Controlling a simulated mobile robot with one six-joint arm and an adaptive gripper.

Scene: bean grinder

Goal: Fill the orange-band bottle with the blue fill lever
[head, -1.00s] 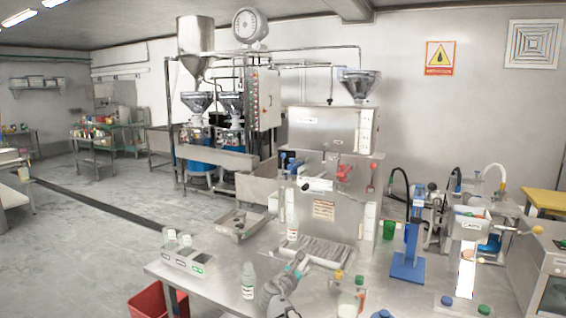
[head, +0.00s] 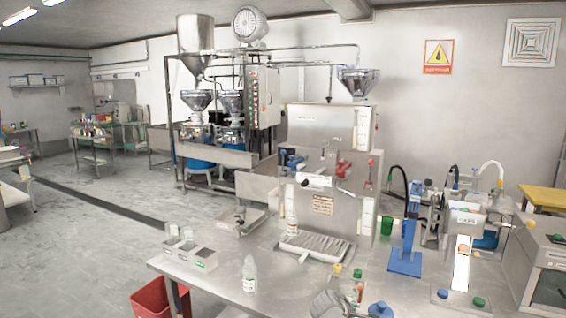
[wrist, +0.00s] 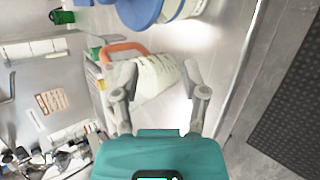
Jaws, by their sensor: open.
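My gripper (wrist: 160,78) is open in the wrist view, with its two grey fingers spread. A whitish bottle (wrist: 158,74) with an orange band at one end shows between and beyond the fingertips; I cannot tell if they touch it. In the head view only part of my grey arm shows at the bottom, and the fingertips are not visible. The blue fill lever (head: 291,161) is on the left of the steel filling machine (head: 325,185), with a red lever (head: 344,168) to its right.
Another pale bottle (head: 249,274) stands near the table's front edge. A grey box with small bottles (head: 190,253) is at left. A green cup (head: 387,226) and blue stand (head: 406,262) are to the right. Bare table lies between the pale bottle and the tray.

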